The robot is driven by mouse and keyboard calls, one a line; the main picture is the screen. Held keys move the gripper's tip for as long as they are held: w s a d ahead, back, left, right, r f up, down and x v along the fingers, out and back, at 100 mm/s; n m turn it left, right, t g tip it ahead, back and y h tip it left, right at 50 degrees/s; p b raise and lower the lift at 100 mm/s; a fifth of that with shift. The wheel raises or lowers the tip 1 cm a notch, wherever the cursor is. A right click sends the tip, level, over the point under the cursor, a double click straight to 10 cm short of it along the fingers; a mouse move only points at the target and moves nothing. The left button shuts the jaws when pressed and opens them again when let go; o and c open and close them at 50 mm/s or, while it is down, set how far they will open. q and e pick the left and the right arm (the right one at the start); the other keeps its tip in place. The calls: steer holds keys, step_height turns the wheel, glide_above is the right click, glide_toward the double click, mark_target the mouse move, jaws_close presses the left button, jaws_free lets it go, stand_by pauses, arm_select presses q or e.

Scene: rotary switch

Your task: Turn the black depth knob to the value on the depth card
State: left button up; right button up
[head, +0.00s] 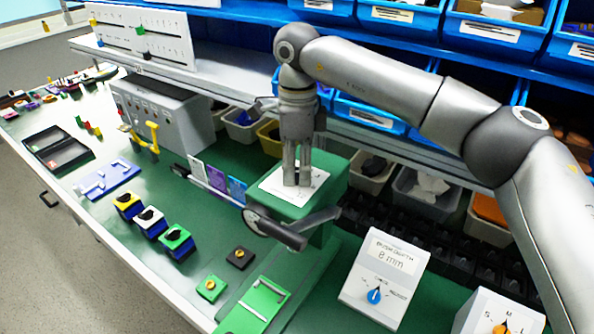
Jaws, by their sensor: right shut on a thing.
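My right gripper (297,180) points straight down onto a white dial plate (276,183) on top of a green machine housing (333,178). Its fingers are shut on the black depth knob at the plate's middle and hide nearly all of it. Which mark the knob points at cannot be read. The depth card (393,255) reads "8 mm" and sits on a white box (362,288) with a blue knob (375,296) at the lower right. My left gripper is not in view.
A black-ended lever (270,228) juts from the green housing's front. Colored blocks (150,222) and a green tray (262,302) lie at the front left. A white box with an orange knob (500,329) stands at the lower right. Bins (430,190) line the back.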

steer(key=m+b, duration=0.1)
steer(key=m, duration=0.3)
steer(key=shift+m+b, duration=0.95)
steer(key=shift+m, duration=1.25)
steer(key=shift+r, duration=0.1)
steer(key=o, duration=1)
steer(key=shift+s, duration=0.1)
steer(key=r, duration=1.2)
steer(key=shift+w+d, duration=0.25)
steer(key=shift+f, duration=0.1)
